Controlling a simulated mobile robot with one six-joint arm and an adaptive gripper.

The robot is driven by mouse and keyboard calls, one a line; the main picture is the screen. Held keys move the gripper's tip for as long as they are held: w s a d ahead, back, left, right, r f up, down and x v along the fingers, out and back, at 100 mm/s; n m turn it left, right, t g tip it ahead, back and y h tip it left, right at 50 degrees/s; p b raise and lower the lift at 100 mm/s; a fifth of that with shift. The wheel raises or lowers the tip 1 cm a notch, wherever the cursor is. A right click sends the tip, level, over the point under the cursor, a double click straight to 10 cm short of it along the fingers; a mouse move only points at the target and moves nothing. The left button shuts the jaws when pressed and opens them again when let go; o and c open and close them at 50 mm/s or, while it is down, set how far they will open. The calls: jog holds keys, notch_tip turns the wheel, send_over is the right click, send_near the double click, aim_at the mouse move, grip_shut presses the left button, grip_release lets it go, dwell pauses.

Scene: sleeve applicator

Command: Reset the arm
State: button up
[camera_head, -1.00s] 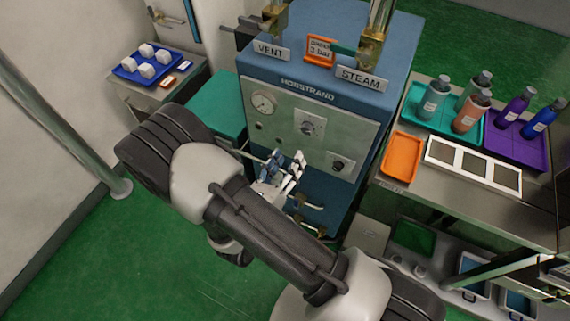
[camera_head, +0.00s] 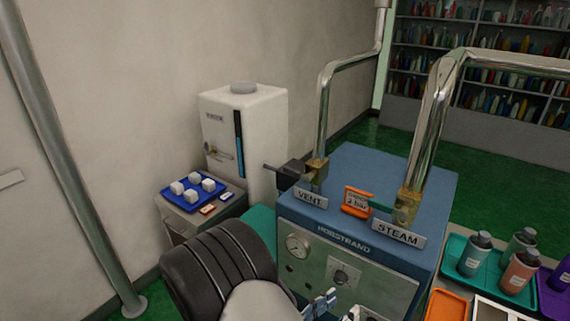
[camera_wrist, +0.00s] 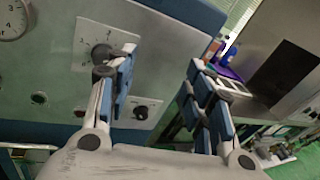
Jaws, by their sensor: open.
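My gripper (camera_wrist: 160,100) is open and empty in the wrist view, its two blue-padded fingers spread apart in front of the machine's panel. In the head view my gripper (camera_head: 335,306) shows only at the bottom edge, most of it cut off. The blue Hobstrand machine (camera_head: 345,240) stands behind it, with a gauge (camera_head: 297,246) and a knob (camera_head: 343,276) on its front. In the wrist view a knob (camera_wrist: 101,54) is just left of and behind the left finger, and a smaller knob (camera_wrist: 141,112) shows between the fingers.
Vent and steam pipes rise from the machine top. A blue tray (camera_head: 194,188) with several white cubes sits on a side cabinet at left, by a white tank (camera_head: 245,140). Bottles (camera_head: 474,254) stand in a teal tray at right. Green floor (camera_head: 500,200) is open behind the machine.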

jog(key=s+d+r+m+g+y, duration=0.2)
jog(key=s+d+r+m+g, duration=0.35)
jog(key=s+m, duration=0.2)
jog(key=s+d+r+m+g+y, duration=0.2)
jog(key=s+d+r+m+g, duration=0.3)
jog(key=m, duration=0.4)
jog(key=s+a+r+m+t+y, duration=0.4)
jog(key=a+r+m+y, duration=0.3)
jog(key=m+y, duration=0.3)
jog(key=shift+s+a+r+m+t, duration=0.15)
jog(key=shift+s+a+m+t, duration=0.25)
jog(key=shift+a+m, duration=0.35)
